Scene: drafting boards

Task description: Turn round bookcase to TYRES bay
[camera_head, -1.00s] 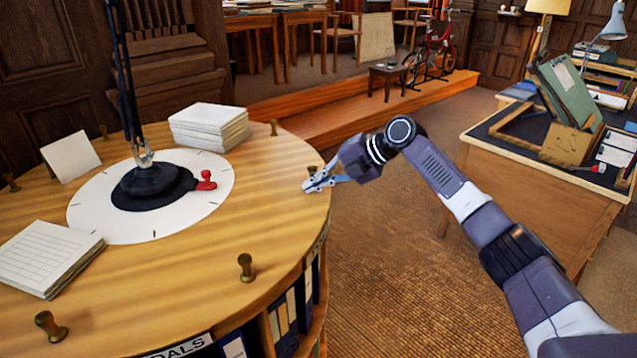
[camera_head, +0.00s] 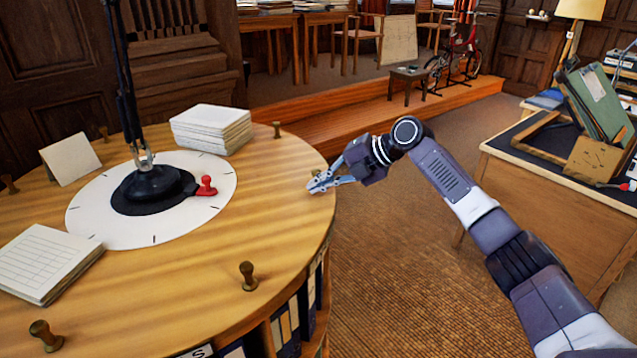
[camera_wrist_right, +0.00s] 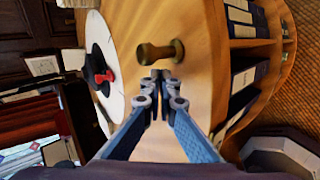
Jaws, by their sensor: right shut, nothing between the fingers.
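The round wooden bookcase (camera_head: 200,270) fills the left of the head view, with brass pegs standing around the rim of its top. A white dial (camera_head: 95,215) with tick marks lies at its centre, with a red-knobbed pointer (camera_head: 206,187). Binders (camera_head: 290,325) show in the bays below. A label at the bottom edge is cut off, showing only "S"; no TYRES label is readable. My right gripper (camera_head: 314,186) is shut and empty at the right rim. In the wrist view a brass peg (camera_wrist_right: 160,50) stands just beyond its fingertips; contact is unclear. My left gripper is not in view.
Paper stacks (camera_head: 210,130) and (camera_head: 45,262) and an upright card (camera_head: 70,158) sit on the bookcase top. A drafting desk (camera_head: 540,185) stands at right. Bare carpet (camera_head: 390,240) lies between. A wooden step (camera_head: 350,125) runs behind.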

